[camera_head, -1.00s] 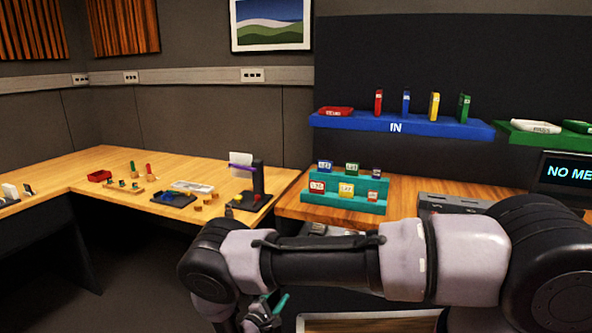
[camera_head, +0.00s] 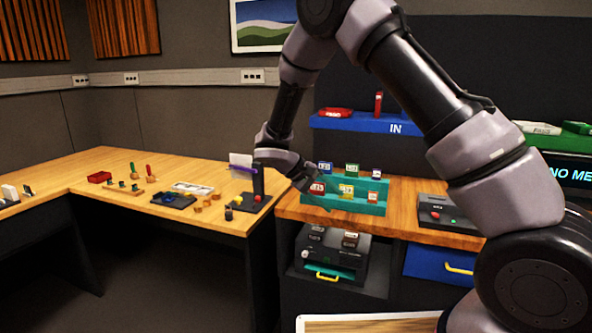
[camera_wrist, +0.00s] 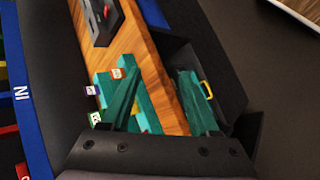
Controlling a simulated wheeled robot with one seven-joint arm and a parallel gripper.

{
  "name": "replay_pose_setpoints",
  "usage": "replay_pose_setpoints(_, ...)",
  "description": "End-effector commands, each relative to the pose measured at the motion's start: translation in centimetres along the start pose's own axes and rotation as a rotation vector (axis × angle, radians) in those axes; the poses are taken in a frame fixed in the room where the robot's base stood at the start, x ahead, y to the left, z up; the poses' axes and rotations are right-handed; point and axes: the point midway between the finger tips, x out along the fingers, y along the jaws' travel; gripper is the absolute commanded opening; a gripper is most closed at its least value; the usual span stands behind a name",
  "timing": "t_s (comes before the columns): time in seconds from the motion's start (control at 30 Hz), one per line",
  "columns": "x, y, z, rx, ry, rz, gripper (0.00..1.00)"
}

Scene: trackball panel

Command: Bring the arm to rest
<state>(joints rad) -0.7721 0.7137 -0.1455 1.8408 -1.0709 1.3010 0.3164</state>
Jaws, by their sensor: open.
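My gripper (camera_head: 318,197) hangs from my raised, bent arm, in front of the left end of the teal stepped rack (camera_head: 372,208) on the wooden counter. In the wrist view my gripper (camera_wrist: 160,98) shows two teal fingers spread apart with nothing between them. The counter edge and part of the rack (camera_wrist: 103,78) lie beyond the fingers. In the head view the gripper covers part of the rack's left side. I cannot tell whether it touches the rack.
Several small labelled blocks stand on the rack. The blue IN shelf (camera_head: 352,123) is above, partly hidden by my arm. A dark device (camera_head: 340,262) and a blue drawer (camera_head: 428,264) sit below the counter. The left desk (camera_head: 150,208) holds small items.

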Motion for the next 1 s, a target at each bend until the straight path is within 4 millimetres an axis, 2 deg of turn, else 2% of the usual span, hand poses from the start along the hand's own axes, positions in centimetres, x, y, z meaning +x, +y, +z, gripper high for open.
replay_pose_setpoints(0.03,-0.7,2.3,1.2,0.047,-0.006,-0.062,0.61)
replay_pose_setpoints(0.2,-2.6,7.8,5.5,0.183,-0.015,-0.260,0.61)
replay_pose_setpoints(0.5,-6.0,15.2,14.2,0.436,0.052,-0.568,0.61)
replay_pose_setpoints(0.7,-8.3,18.4,20.1,0.613,0.150,-0.733,0.61)
replay_pose_setpoints(1.0,-11.4,20.5,28.1,0.869,0.352,-0.898,0.61)
